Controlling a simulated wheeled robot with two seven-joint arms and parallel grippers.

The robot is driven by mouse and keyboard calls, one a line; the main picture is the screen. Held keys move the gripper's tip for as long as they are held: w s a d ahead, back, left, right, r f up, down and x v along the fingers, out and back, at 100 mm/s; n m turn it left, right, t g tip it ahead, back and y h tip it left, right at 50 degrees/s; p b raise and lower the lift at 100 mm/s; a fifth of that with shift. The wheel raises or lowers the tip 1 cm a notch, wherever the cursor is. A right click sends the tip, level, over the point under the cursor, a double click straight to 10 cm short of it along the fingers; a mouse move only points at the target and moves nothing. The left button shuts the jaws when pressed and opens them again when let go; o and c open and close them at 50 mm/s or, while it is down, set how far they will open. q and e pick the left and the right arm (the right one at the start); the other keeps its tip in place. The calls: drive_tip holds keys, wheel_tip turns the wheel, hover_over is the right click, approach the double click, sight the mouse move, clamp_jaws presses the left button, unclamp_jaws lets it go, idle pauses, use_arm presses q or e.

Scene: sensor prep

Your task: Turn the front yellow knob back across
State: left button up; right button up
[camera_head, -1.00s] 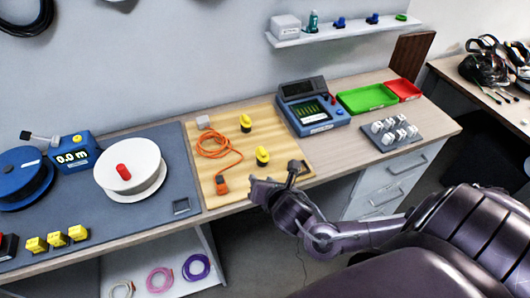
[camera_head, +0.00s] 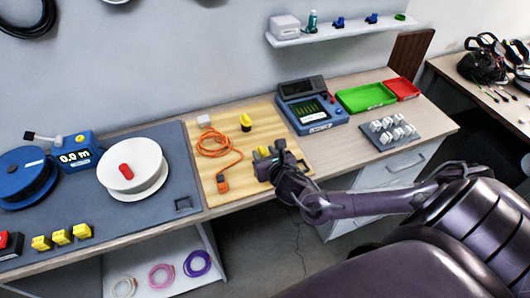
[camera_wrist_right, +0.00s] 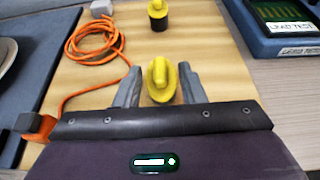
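The front yellow knob (camera_wrist_right: 160,80) stands on the wooden board (camera_wrist_right: 215,65); in the wrist view its ridge runs roughly away from me. In the head view the knob (camera_head: 263,151) is partly hidden by my right gripper (camera_head: 270,164). My right gripper (camera_wrist_right: 158,85) is open, with one finger on each side of the knob and a small gap visible beside it. The back yellow knob (camera_head: 246,122) stands farther back on the board and also shows in the wrist view (camera_wrist_right: 157,12). My left gripper is not in view.
An orange cable (camera_head: 215,145) with an orange connector (camera_head: 222,184) lies left of the knobs. A blue tester (camera_head: 312,110) stands to the right, with a grey block of white pieces (camera_head: 392,132) beyond. A grey mat (camera_head: 110,220) with reels lies left.

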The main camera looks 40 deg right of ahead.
clamp_jaws()
